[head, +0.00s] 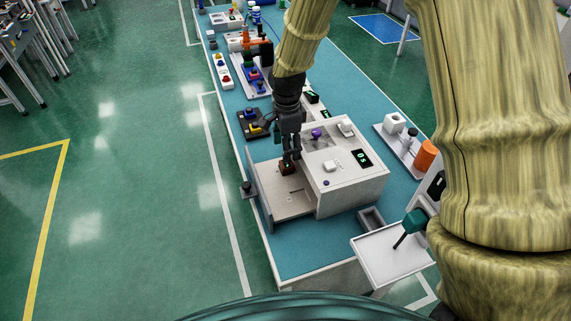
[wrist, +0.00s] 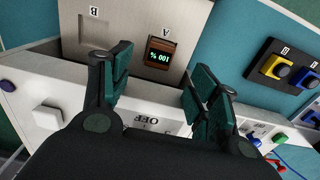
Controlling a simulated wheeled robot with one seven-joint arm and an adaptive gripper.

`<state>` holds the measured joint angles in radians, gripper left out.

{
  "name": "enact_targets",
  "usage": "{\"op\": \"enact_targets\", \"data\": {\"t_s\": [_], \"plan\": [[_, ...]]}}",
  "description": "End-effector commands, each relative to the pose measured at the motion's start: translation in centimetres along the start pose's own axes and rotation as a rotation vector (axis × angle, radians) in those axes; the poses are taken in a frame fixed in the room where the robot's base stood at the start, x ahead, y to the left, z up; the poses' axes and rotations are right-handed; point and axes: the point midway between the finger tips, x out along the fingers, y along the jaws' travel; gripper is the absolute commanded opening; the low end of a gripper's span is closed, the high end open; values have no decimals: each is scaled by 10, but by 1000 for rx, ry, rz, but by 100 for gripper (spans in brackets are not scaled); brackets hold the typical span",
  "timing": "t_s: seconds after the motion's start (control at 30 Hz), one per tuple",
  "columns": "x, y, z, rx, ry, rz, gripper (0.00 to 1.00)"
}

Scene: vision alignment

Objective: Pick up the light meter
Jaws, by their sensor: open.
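The light meter (wrist: 159,53) looks like a small brown block with a dark display reading "100 %". It sits on the grey panel (wrist: 128,32) just by the letter A. It also shows as a small brown block in the head view (head: 286,169), partly hidden by my gripper. My gripper (wrist: 160,78) is open and empty in the wrist view, with one dark finger to each side of the light meter's line. In the head view my gripper (head: 290,156) points down right over the light meter. I cannot tell whether the fingers touch it.
The white box (head: 350,185) with a purple knob and display stands right of my gripper. A recess marked B (wrist: 93,32) lies beside A. A blue and yellow button box (wrist: 286,70) is near. A white tray (head: 388,258) is at front right.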

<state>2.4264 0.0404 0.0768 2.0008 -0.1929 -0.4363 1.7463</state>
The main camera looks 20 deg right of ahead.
Motion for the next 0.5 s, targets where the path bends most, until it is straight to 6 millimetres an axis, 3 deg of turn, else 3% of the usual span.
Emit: {"op": "enact_targets", "data": {"t_s": [0.5], "plan": [[33, -1, 2, -3, 0, 2, 61]]}}
